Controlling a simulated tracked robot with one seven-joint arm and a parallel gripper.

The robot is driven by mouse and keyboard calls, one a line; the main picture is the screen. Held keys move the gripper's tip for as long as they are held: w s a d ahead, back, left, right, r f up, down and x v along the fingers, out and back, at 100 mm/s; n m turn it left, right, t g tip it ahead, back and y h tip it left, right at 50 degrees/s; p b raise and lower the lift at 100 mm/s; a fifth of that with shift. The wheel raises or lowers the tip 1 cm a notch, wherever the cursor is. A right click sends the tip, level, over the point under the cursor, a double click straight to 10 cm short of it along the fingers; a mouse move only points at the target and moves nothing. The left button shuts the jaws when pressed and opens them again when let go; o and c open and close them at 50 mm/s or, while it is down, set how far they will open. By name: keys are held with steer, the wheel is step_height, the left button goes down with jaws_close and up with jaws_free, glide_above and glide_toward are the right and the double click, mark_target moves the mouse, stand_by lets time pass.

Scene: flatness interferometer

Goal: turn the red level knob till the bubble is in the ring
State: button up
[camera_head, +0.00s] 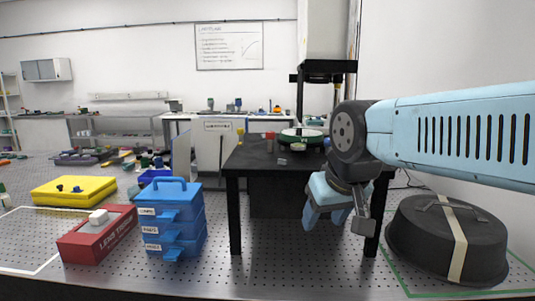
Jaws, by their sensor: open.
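A black table (258,163) stands in the middle of the head view. On it sits a round green and white device (302,134), partly hidden by my arm at its right. A small red piece (270,136) shows to the left of this device; I cannot tell whether it is the level knob. No bubble or ring can be made out at this size. My gripper (335,221) hangs to the right, in front of the table's right front side, fingers down. It is open with nothing seen between the fingers, and apart from the device and the red piece.
A blue drawer case (173,222), a red lens tissue box (97,236) and a yellow case (74,191) stand at the left. A black domed case with a pale strap (447,238) stands at the right. Small pieces lie on the tabletop. Perforated floor before the table is clear.

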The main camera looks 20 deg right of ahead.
stand_by(0.3)
step_height(320, 180, up, 22)
steer(key=m+g, duration=0.1)
steer(key=m, duration=0.1)
glide_above(271, 132)
steer(key=s+a, duration=0.1)
steer(key=s, duration=0.5)
steer(key=shift+h, duration=0.3)
steer(key=x, duration=1.3)
steer(key=shift+w+f, duration=0.2)
steer(key=shift+w, duration=0.05)
steer(key=c, duration=1)
